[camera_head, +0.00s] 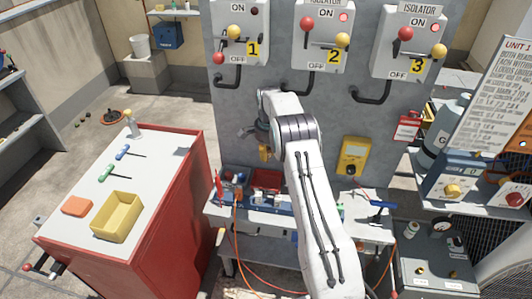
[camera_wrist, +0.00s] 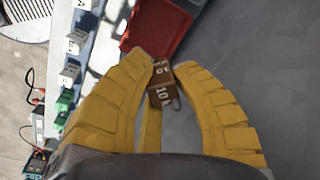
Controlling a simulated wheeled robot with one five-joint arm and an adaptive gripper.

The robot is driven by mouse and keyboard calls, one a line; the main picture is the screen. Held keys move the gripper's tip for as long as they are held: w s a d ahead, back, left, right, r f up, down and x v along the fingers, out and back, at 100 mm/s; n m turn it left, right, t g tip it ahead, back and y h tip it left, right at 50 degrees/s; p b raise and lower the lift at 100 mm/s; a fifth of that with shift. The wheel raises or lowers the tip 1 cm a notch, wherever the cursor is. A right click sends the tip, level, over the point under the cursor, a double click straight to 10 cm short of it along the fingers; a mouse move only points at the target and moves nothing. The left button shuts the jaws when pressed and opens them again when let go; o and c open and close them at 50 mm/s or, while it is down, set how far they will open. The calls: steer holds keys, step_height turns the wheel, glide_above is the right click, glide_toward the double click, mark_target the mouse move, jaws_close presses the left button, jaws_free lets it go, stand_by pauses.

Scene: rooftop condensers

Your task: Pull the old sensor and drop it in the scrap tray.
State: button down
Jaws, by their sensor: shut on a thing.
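My gripper (camera_wrist: 163,75) has its yellow fingers closed on a small brown block (camera_wrist: 161,95) with white print that looks like "10 A" and a small metal pin. I cannot tell from the print whether it is the old sensor. In the head view my gripper (camera_head: 264,152) is partly hidden by my arm, in front of the grey panel and above the bench. A red tray (camera_wrist: 138,35) lies beyond the fingertips; in the head view the red tray (camera_head: 266,178) is on the bench below the gripper. No label shows whether it is the scrap tray.
White lettered blocks (camera_wrist: 70,73) and green blocks (camera_wrist: 63,105) line a rail on the bench. A red cart (camera_head: 165,215) at left carries a yellow bin (camera_head: 117,217). Isolator boxes (camera_head: 322,35) are on the panel above. A yellow meter (camera_head: 354,156) is at right.

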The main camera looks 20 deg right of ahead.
mark_target(267, 162)
steer(key=shift+w, duration=0.15)
steer(key=shift+f+b, duration=1.25)
steer(key=shift+f, duration=1.8)
steer(key=c, duration=1)
jaws_free()
steer(key=shift+r, duration=0.1)
steer(key=r, duration=0.8)
steer(key=s+r, duration=0.1)
steer(key=r, duration=0.3)
steer(key=shift+a, duration=0.1)
steer(key=shift+f, duration=0.1)
